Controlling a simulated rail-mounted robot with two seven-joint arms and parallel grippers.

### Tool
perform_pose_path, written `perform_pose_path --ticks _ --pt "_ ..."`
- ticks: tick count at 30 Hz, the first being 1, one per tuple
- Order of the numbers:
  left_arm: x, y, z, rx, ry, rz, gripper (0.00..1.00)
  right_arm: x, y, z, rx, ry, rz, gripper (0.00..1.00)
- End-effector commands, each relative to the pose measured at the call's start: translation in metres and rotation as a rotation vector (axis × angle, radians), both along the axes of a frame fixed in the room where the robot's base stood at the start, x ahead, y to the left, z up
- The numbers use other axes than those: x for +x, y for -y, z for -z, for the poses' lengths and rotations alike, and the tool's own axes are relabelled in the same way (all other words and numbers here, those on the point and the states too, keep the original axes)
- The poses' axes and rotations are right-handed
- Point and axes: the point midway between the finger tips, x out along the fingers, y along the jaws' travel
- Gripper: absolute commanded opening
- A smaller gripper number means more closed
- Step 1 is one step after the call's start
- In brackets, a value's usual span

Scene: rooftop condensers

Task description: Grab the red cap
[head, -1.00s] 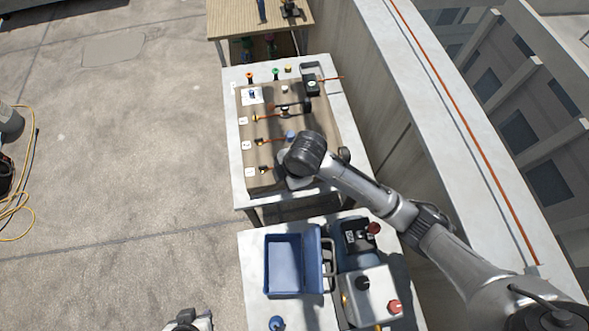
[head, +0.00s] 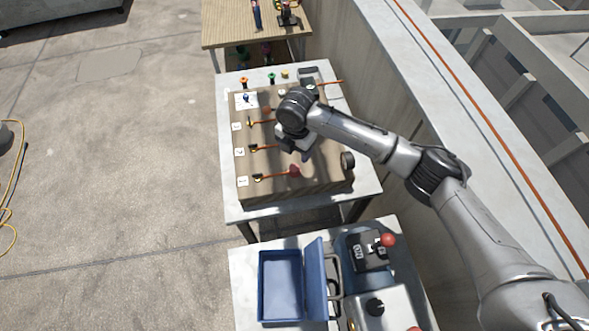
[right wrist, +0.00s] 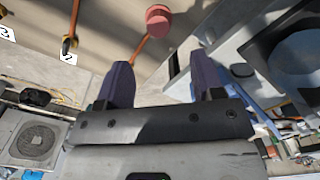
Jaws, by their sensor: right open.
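The red cap (head: 294,170) is at the right end of the lowest orange line on the brown board (head: 320,185), in the row labelled 1. In the right wrist view the red cap (right wrist: 158,20) shows at top centre, beyond the fingertips and roughly between their lines. My right gripper (head: 288,147) is over the board, a little above the cap in the head view and apart from it. Its two purple-grey fingers (right wrist: 162,68) are open, with nothing between them. My left gripper is out of view.
The board lies on a white table (head: 232,208). Closer stand an open blue bin (head: 281,288) and a dark box with a red knob (head: 388,240). A low wall (head: 380,125) runs along the right. Orange, green and yellow items stand at the table's far edge.

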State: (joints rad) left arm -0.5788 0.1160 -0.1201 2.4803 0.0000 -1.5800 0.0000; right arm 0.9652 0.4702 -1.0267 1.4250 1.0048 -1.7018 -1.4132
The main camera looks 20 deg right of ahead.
Motion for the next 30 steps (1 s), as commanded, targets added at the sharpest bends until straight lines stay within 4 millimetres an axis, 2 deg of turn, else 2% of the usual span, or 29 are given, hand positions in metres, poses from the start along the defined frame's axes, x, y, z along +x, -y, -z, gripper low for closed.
perform_pose_path --ticks 1,6,17,27,30 --pt "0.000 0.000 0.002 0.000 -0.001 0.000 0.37 -0.001 0.000 0.010 0.000 -0.002 0.001 0.61" --pt "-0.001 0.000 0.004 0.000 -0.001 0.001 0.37 0.000 -0.001 0.031 0.001 -0.001 0.001 0.61" --pt "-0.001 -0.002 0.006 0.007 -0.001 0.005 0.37 0.000 -0.001 0.047 0.001 0.001 0.001 0.61" --pt "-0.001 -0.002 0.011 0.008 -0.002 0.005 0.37 0.000 -0.003 0.087 0.000 -0.001 0.001 0.61" --pt "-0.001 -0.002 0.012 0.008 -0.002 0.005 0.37 0.000 -0.004 0.093 0.001 0.001 0.001 0.61"
